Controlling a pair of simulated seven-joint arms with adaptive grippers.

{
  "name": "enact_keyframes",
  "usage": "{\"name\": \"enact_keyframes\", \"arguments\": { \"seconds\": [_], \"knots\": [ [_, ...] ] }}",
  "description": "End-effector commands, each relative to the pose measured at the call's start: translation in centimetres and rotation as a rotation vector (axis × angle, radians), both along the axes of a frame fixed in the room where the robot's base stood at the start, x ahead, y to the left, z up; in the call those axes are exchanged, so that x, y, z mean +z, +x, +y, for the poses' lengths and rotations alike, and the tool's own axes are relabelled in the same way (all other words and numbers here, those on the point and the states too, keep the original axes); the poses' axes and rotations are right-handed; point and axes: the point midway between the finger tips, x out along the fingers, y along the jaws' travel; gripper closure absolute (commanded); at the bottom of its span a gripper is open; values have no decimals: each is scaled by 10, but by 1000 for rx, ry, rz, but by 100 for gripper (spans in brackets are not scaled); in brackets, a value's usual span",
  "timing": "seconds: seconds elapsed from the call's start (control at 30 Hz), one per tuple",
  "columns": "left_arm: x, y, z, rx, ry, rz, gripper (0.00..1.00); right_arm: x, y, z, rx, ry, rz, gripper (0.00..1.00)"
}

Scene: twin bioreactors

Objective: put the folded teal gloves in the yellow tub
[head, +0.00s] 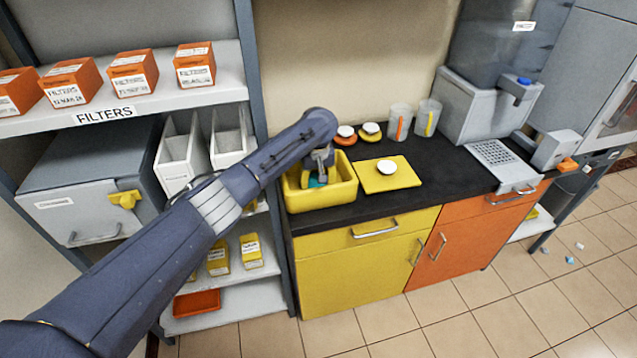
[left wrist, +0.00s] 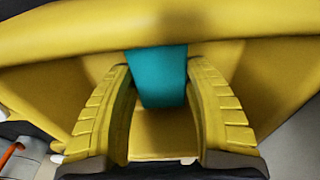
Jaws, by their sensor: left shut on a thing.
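The folded teal gloves (head: 317,182) show as a small teal patch inside the yellow tub (head: 326,199) on the black counter. My left gripper (head: 320,176) reaches down into the tub from above and is shut on the gloves. In the left wrist view the gloves (left wrist: 158,78) sit between the two finger pads of the left gripper (left wrist: 160,72), with the yellow tub wall (left wrist: 60,38) behind them. Whether the gloves touch the tub floor cannot be told. My right gripper is not in view.
A yellow board (head: 410,180) with a white-topped item lies right of the tub. Two clear beakers (head: 399,122) and small round pieces stand behind. A shelf of orange filter boxes (head: 132,73) is at left. The counter's right middle (head: 450,170) is bare.

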Motion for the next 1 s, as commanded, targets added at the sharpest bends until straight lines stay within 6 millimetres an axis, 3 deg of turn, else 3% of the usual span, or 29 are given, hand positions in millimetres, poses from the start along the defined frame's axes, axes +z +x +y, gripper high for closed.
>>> {"name": "enact_keyframes", "arguments": {
  "seconds": [0.2, 0.23, 0.4, 0.77, 1.0],
  "knots": [
    [-4, 0, 0, 0, 0, 0, 58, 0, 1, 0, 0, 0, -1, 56],
    [-3, 0, 0, 0, 0, -1, 42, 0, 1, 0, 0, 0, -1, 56],
    [-3, 0, 0, 0, 0, 0, 24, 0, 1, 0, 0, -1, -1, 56],
    [3, 0, -1, 0, -1, 0, 24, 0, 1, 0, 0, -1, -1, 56],
    [40, -4, -2, -2, -2, -3, 24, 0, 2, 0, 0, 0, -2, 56]
  ]
}}
